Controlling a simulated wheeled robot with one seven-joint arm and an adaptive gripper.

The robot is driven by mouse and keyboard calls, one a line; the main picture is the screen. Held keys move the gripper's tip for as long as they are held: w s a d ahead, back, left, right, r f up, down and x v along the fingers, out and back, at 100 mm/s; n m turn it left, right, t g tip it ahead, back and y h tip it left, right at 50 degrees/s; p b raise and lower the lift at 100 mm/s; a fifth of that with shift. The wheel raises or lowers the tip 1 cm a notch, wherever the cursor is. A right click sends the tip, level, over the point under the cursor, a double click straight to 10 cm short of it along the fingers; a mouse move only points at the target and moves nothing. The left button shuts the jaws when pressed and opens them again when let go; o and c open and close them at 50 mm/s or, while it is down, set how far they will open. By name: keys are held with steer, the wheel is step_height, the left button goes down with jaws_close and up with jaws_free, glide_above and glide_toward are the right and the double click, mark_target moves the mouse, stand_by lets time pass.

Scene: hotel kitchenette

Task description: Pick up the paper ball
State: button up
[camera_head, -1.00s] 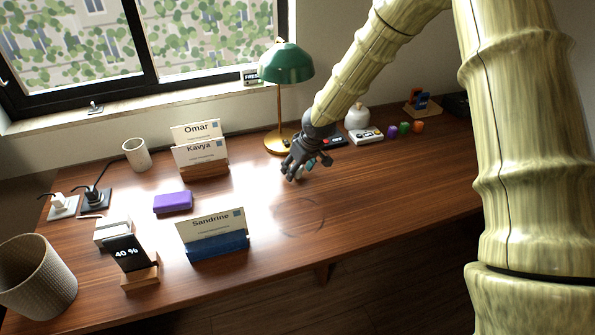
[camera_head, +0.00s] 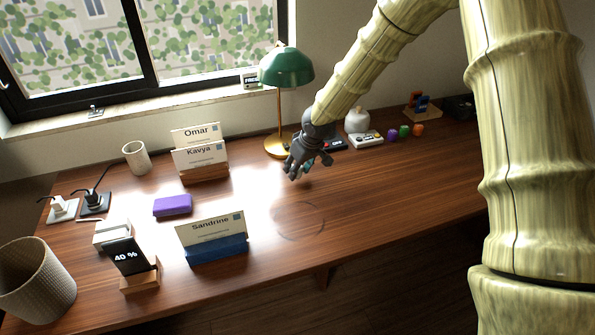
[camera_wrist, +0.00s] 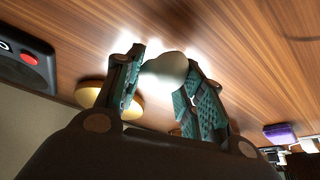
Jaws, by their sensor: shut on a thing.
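The paper ball (camera_wrist: 166,70) is a smooth whitish lump between the fingertips in the wrist view. My gripper (camera_wrist: 165,82) is shut on it, with a green-padded finger on either side. In the head view my gripper (camera_head: 298,170) is above the desk, just right of the green lamp's base. The ball cannot be made out there; the fingers hide it.
The desk (camera_head: 350,205) is clear in front and to the right. The green lamp (camera_head: 286,68) stands close behind my gripper. Name cards (camera_head: 213,238), a purple block (camera_head: 172,205) and a woven bin (camera_head: 38,285) are left.

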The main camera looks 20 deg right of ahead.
step_height(320, 180, up, 2)
steer(key=shift+r, duration=0.15)
steer(key=s, duration=0.5)
steer(key=s+a+r+b, duration=0.1)
steer(key=s, duration=0.4)
steer(key=s+a+b, duration=0.1)
steer(key=s, duration=0.4)
steer(key=shift+s+r, duration=0.2)
steer(key=shift+s, duration=0.2)
steer(key=shift+r, duration=0.1)
